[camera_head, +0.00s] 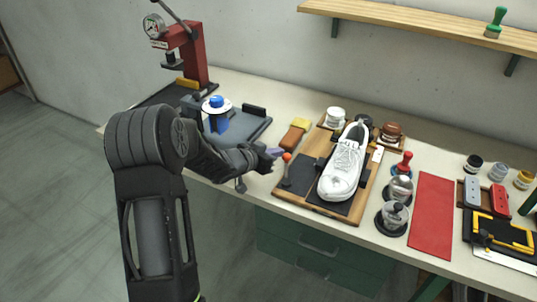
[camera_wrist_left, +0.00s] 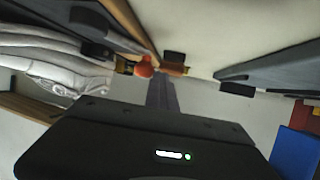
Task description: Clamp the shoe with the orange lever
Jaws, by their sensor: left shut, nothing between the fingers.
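A white lace-up shoe (camera_head: 343,168) stands on a dark pad on a wooden board (camera_head: 351,221), toe toward the front edge. The lever is a dark stem with an orange knob (camera_head: 287,156) and stands upright at the board's left side, apart from the shoe. My left gripper (camera_head: 273,154) is shut and empty, just left of the knob. In the left wrist view the orange knob (camera_wrist_left: 144,68) is beside the tips of the shut fingers (camera_wrist_left: 161,84); I cannot tell whether they touch. The shoe (camera_wrist_left: 55,68) shows at left there. My right gripper is out of view.
A yellow-brown brush (camera_head: 296,133) lies behind the gripper. A grey fixture with a blue-topped part (camera_head: 216,110) and a red press (camera_head: 188,55) stand at left. Metal tins (camera_head: 392,217), a red stamp (camera_head: 403,163) and a red mat (camera_head: 432,215) are right of the board.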

